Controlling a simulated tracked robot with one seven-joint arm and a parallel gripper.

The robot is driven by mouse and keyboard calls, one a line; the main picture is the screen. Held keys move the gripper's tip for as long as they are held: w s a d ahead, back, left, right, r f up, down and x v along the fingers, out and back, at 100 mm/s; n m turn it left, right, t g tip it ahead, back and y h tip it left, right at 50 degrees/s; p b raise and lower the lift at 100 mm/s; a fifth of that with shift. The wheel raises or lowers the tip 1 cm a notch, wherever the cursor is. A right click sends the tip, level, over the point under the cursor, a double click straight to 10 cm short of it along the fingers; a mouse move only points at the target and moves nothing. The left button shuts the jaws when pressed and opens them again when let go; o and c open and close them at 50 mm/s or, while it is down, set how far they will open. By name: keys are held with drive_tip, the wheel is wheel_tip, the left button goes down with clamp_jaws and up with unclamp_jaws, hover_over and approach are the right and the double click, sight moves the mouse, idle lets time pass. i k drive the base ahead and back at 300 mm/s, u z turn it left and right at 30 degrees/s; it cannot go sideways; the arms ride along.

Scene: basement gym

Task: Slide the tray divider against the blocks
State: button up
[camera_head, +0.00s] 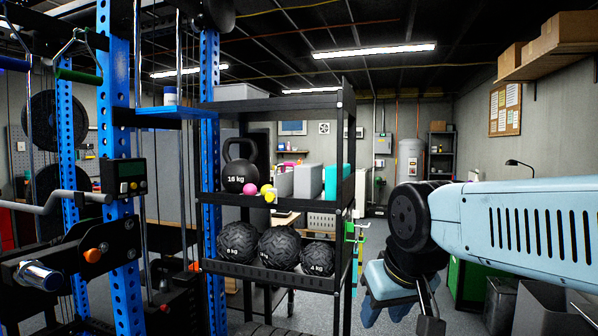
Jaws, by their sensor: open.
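Two grey blocks (307,182) and a teal block (331,182) stand upright side by side on the middle tray (290,205) of a black rack. I cannot make out for sure which part is the tray divider. My gripper (385,318) hangs at the end of my pale blue arm, right of the rack. It points down, open and apart from the blocks, with no object seen between its fingers.
A kettlebell (240,170) and small pink and yellow balls stand left of the blocks. Black medicine balls (278,247) fill the lower tray. A blue-posted power rack (115,180) with a bar stands close at left. Dark bins (545,308) stand at lower right. Grey floor shows between.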

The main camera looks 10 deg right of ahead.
sight(283, 182)
drive_tip(key=z, duration=0.1)
drive_tip(key=i, duration=1.65)
drive_tip(key=z, duration=1.35)
drive_tip(key=k, duration=1.4)
drive_tip(key=u, duration=0.1)
